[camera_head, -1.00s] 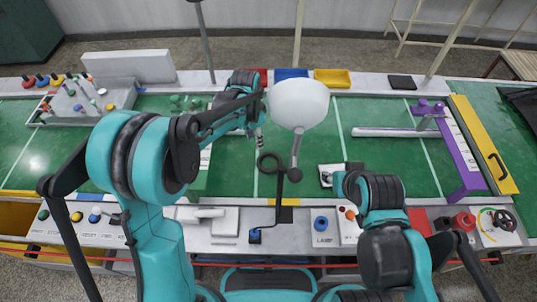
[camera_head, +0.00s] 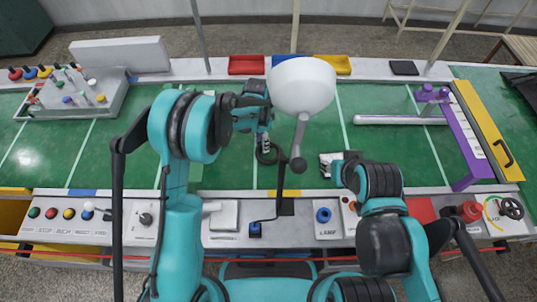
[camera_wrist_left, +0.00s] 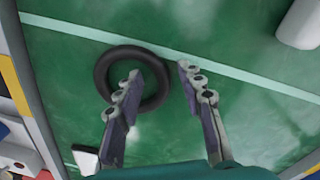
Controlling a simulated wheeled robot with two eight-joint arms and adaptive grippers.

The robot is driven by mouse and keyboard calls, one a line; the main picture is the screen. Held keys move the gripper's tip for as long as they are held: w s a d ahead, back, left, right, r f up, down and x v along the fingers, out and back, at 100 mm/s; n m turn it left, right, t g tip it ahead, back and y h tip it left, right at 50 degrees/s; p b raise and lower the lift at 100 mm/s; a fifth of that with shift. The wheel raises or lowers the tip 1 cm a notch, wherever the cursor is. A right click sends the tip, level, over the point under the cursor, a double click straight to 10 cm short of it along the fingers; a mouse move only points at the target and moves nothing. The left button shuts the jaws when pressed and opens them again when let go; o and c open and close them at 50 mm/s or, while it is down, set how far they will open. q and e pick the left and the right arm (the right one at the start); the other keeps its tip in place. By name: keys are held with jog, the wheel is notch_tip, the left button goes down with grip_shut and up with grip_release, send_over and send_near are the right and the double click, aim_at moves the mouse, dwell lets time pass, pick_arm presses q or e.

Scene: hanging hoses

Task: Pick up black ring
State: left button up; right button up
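The black ring (camera_head: 272,158) lies flat on the green belt, near the middle of the head view, partly hidden behind the lamp-like white dome's arm and my gripper. In the left wrist view the ring (camera_wrist_left: 102,72) shows almost whole. My left gripper (camera_head: 264,143) is over it, pointing down. In the left wrist view the left gripper (camera_wrist_left: 160,78) is open and empty. One finger overlaps the ring's hole and the other is outside it, so the ring's right side lies between them. Whether the fingers touch it I cannot tell.
A grey rack with pegs (camera_head: 70,98) stands at the left. Red (camera_head: 247,65) and yellow (camera_head: 333,65) bins line the back edge. A purple frame (camera_head: 470,150) is at the right. A control panel with buttons (camera_head: 69,214) runs along the front.

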pick_arm(q)
grip_shut()
